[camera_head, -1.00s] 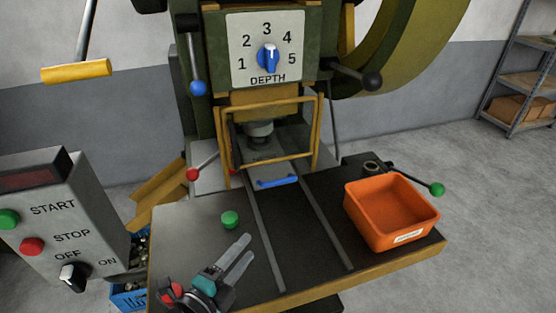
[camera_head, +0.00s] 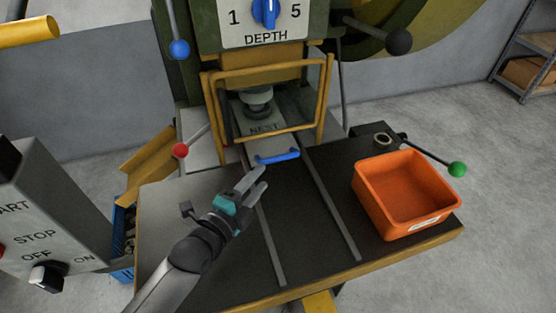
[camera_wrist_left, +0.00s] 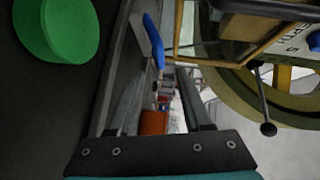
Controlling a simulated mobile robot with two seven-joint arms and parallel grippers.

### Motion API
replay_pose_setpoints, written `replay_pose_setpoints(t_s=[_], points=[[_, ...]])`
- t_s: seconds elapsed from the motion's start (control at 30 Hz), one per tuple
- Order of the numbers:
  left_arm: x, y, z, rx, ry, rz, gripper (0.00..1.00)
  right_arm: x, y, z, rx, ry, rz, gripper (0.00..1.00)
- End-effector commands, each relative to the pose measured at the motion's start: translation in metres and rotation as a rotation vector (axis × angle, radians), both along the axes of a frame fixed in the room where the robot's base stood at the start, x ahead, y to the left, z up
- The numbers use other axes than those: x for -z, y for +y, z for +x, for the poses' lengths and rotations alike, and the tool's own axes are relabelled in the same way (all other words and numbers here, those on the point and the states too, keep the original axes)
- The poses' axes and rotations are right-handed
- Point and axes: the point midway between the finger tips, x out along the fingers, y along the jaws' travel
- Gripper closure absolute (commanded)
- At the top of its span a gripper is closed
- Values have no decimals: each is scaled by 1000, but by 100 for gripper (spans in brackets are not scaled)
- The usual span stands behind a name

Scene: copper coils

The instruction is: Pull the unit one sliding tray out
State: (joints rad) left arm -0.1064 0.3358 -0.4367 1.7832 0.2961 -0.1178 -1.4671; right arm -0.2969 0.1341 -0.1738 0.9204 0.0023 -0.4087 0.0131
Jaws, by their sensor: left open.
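The sliding tray (camera_head: 265,129) is a grey plate marked NEST under the press ram, seen through the yellow guard frame. Its blue bar handle (camera_head: 277,157) is at the tray's front edge, facing the dark table; it also shows in the left wrist view (camera_wrist_left: 153,42). My left gripper (camera_head: 259,181) is open and empty, its fingers pointing at the handle from just in front and slightly left. The fingertips look apart from the handle. The green button on the table shows only in the left wrist view (camera_wrist_left: 57,28). My right gripper is out of view.
Two rails run forward along the dark table (camera_head: 315,260). An orange bin (camera_head: 410,190) stands at the right, near a green-knobbed lever (camera_head: 457,169). The yellow guard frame (camera_head: 325,100) surrounds the tray opening. A red-knobbed lever (camera_head: 181,151) is left of it.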

Motion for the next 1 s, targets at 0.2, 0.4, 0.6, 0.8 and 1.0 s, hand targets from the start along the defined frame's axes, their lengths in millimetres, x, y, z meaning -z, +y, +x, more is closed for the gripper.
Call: replay_pose_setpoints(t_s=[0.2, 0.4, 0.6, 0.8, 1.0], points=[[5, -12, 23, 0, 0, -1, 50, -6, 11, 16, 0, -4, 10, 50], [8, -23, 42, 1, -1, -1, 50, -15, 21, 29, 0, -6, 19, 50], [12, -32, 60, 1, 0, 0, 50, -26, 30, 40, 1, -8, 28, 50], [14, -39, 75, 0, -1, 0, 50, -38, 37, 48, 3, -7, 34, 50], [15, -43, 83, 0, 0, 1, 50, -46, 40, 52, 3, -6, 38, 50]])
